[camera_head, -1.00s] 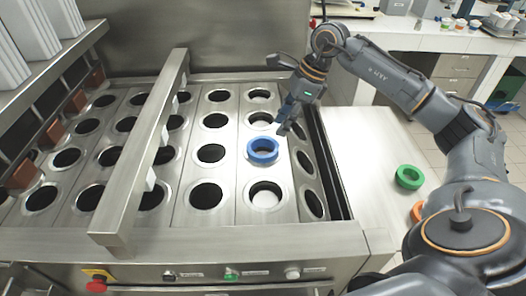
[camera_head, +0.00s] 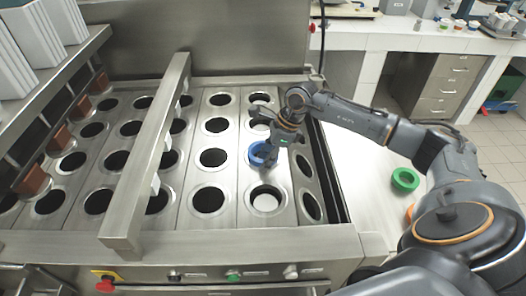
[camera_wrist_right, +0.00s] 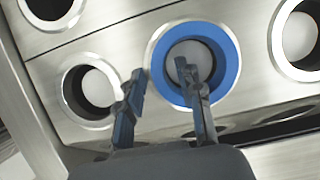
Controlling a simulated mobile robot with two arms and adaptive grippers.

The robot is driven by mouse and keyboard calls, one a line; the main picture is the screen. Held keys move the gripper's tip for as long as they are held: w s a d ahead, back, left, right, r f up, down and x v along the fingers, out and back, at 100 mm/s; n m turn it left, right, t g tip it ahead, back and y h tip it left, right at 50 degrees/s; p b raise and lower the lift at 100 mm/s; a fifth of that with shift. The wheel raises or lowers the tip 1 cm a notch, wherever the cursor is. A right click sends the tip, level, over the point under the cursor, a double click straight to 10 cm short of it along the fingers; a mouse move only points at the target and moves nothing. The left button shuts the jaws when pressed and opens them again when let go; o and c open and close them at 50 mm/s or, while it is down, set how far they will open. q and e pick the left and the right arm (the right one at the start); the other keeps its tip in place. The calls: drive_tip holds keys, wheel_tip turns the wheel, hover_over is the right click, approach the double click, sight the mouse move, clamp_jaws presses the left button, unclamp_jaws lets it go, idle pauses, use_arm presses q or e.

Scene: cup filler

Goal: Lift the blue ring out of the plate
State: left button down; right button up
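The blue ring (camera_head: 255,152) sits in a round hole of the perforated steel plate (camera_head: 235,178), in the column near the right side. My right gripper (camera_head: 268,163) is at the ring and hides its right part in the head view. In the right wrist view, the blue ring (camera_wrist_right: 229,62) is between and beyond the fingers of my right gripper (camera_wrist_right: 162,72), which stand apart. One fingertip overlaps the ring's opening and the other is outside its left rim. I cannot tell whether they touch it. My left gripper is not in view.
A raised metal bar (camera_head: 147,150) crosses the plate to the left. A green ring (camera_head: 405,180) and an orange ring (camera_head: 410,212) lie on the white counter at right, the orange one partly hidden by my arm. Several plate holes around the blue ring are uncovered.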

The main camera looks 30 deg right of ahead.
clamp_jaws()
drive_tip(key=shift+r, duration=0.15)
